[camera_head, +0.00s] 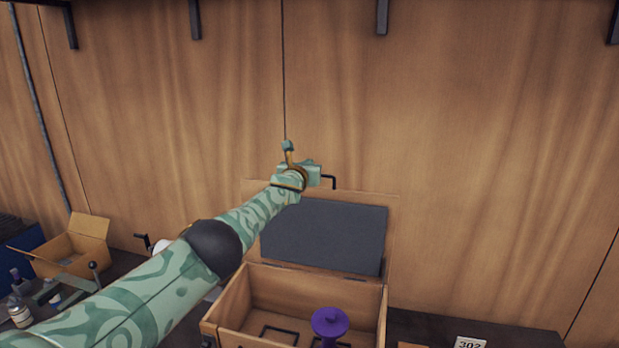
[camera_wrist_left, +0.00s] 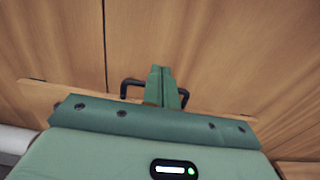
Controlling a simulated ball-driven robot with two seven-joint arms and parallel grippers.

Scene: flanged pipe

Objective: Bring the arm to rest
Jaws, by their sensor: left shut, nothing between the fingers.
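My left arm, patterned in green, reaches in from the lower left in the head view. Its gripper (camera_head: 311,173) is raised in front of the wooden wall, by the top edge of the open box lid. In the left wrist view the two green fingers (camera_wrist_left: 163,84) are together, with nothing held between them. A black bent bar (camera_head: 329,180) shows just right of the gripper; in the wrist view black bar parts (camera_wrist_left: 131,87) show on both sides of the fingers. I cannot tell whether they touch it. My right gripper is out of view.
A wooden box (camera_head: 234,303) stands open below, its lid lined with a dark panel (camera_head: 325,235). A purple flanged piece (camera_head: 329,323) stands upright at the box. A cardboard box (camera_head: 72,252) and bottles (camera_head: 20,313) are at the left. A number card (camera_head: 469,343) lies right.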

